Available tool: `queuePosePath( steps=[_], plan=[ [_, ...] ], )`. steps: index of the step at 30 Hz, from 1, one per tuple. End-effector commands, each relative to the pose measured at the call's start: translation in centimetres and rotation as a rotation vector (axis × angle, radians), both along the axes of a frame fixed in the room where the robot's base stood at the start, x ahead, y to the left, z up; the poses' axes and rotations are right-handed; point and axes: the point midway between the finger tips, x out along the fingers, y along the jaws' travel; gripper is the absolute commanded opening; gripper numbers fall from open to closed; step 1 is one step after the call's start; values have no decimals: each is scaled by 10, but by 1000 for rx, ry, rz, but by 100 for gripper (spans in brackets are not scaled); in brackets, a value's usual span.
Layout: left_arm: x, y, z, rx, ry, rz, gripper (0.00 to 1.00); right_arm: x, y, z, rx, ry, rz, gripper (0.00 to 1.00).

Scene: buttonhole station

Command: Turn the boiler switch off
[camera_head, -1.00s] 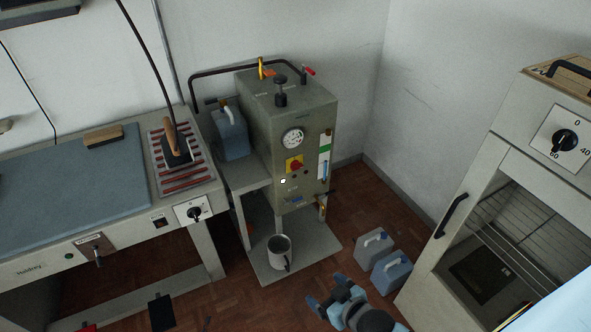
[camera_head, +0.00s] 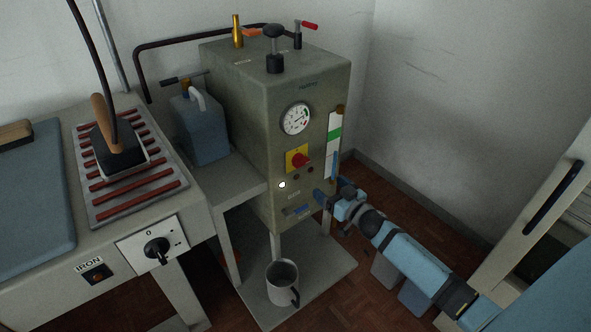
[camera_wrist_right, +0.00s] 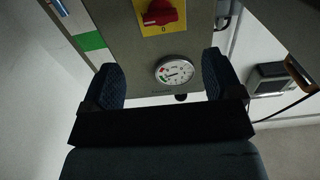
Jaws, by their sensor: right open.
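The grey-green boiler (camera_head: 235,115) stands in the middle of the head view. Its switch is a red rotary knob (camera_head: 300,160) on a yellow plate, below the round gauge (camera_head: 296,119). A small white lamp (camera_head: 282,185) below the plate looks lit. My right gripper (camera_head: 332,196) is open and empty, low at the boiler's front right, below and right of the knob. In the right wrist view the red knob (camera_wrist_right: 160,14) is at the top edge, cut off, beyond the open fingers (camera_wrist_right: 164,72). The gauge shows between them. My left gripper is not in view.
An iron (camera_head: 118,150) rests on a striped stand at the left table. A blue canister (camera_head: 200,128) stands beside the boiler. A metal mug (camera_head: 282,282) is on the lower shelf. Canisters (camera_head: 414,298) on the floor are partly behind my right arm. A cabinet (camera_head: 540,215) is at right.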

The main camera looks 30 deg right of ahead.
Motion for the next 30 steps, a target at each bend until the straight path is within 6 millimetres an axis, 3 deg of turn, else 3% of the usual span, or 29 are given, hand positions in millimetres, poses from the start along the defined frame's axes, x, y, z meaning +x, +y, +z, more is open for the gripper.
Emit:
queuePosePath(
  steps=[5, 21, 30],
  plan=[
    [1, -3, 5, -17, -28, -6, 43, 17, 0, 0, 0, -4, 0, 85],
    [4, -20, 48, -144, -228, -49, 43, 120, 8, -1, 1, -3, -1, 85],
    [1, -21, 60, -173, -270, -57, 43, 138, 10, 0, 1, -1, -1, 85]
  ],
)
